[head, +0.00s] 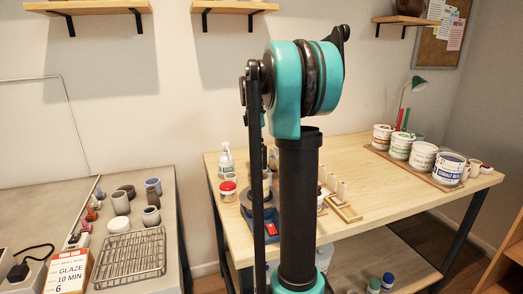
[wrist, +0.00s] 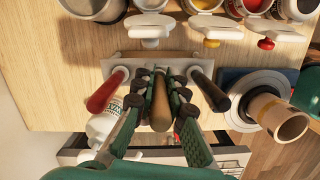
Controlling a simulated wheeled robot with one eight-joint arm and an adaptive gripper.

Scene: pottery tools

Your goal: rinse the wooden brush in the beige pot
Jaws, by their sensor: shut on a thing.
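My gripper (wrist: 162,88) is shut around the wooden brush (wrist: 161,112), of which a brown wooden handle shows between the green fingers in the wrist view. The brush end is hidden behind the fingers and the pale rack (wrist: 118,66). The handle stands between a red-handled tool (wrist: 105,94) and a black-handled tool (wrist: 210,92) in that rack. A beige open-topped pot (wrist: 287,122), seen from above at a slant, is to the right of my gripper by a round grey disc. My gripper is not visible in the head view.
Several labelled tubs (head: 421,158) stand at the table's right end. A white bottle (wrist: 102,124) is just left of my gripper in the wrist view. A wire rack (head: 130,254) and small cups occupy the left counter. The table's front right is clear.

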